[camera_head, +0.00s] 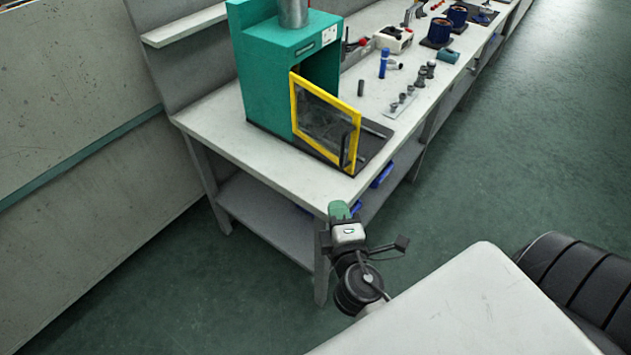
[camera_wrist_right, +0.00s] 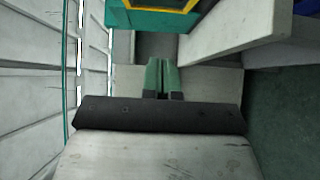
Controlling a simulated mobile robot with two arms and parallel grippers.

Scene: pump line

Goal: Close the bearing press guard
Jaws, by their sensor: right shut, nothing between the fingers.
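The bearing press (camera_head: 275,70) is a green box on the near end of the long workbench. Its guard (camera_head: 322,118) is a clear panel in a yellow frame, swung open out from the press front, with a dark upright handle (camera_head: 345,151) near its free edge. Part of the yellow frame shows at the top of the right wrist view (camera_wrist_right: 176,5). My right gripper (camera_head: 339,210) has green fingertips, is shut and empty, and is in front of the bench's near corner, apart from the guard. It shows in the right wrist view (camera_wrist_right: 162,76). My left gripper is out of view.
The workbench (camera_head: 235,153) has a lower shelf (camera_head: 262,212) and blue bins below. Behind the press stand a blue bottle (camera_head: 384,63), a plate with small metal parts (camera_head: 402,103) and blue motors (camera_head: 440,30). The green floor to the right is open.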

